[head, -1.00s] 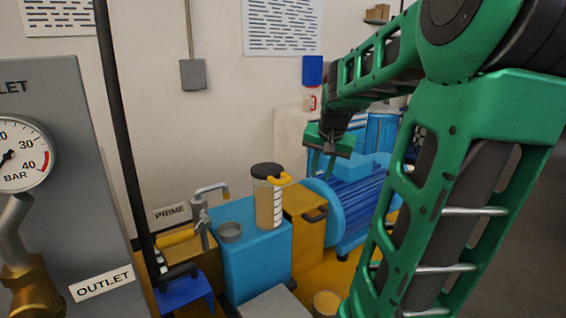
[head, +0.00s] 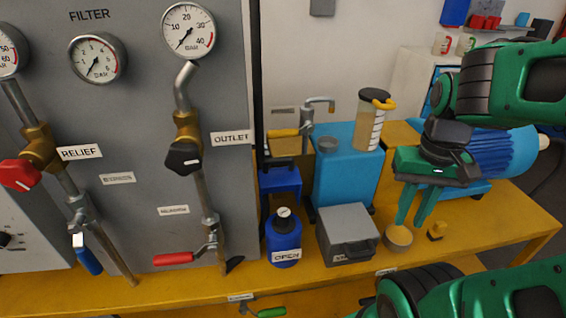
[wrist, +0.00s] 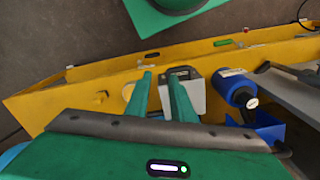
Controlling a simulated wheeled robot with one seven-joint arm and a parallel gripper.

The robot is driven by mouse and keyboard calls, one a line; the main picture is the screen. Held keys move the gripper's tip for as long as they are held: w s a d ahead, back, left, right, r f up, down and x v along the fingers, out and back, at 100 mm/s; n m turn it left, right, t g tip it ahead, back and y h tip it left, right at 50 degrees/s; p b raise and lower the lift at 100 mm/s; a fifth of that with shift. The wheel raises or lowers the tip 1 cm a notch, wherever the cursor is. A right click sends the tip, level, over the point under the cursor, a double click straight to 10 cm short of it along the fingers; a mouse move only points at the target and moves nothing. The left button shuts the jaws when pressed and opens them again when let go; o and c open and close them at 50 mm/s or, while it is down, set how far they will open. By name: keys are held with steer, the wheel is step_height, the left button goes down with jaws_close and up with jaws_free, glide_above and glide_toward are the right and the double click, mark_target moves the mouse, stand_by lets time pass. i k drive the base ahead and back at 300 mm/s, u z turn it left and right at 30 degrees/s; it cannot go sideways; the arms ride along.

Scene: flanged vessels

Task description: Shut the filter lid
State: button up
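A FILTER label (head: 89,15) is on the grey panel; I cannot tell for certain which part is the filter lid. A clear vessel (head: 368,125) with a dark lid (head: 374,96) and yellow handle stands on the blue tank. A blue canister (head: 284,242) with a small dial on top stands in front of the panel. It also shows in the wrist view (wrist: 234,86). A grey box (head: 347,232) with a dark handle sits right of it. My gripper (head: 411,222) points down with fingers apart and empty, right of the grey box and above a small round cup (head: 398,238).
A blue ribbed motor (head: 500,152) stands behind my gripper. The panel (head: 130,200) has gauges, a red knob and lever valves. A hand pump (head: 306,120) stands by the blue tank. Clear bench lies to the right.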

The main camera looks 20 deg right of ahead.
mark_target(283, 179)
steer(key=z, duration=0.05)
steer(key=k, duration=1)
steer(key=z, duration=0.8)
steer(key=i, duration=0.5)
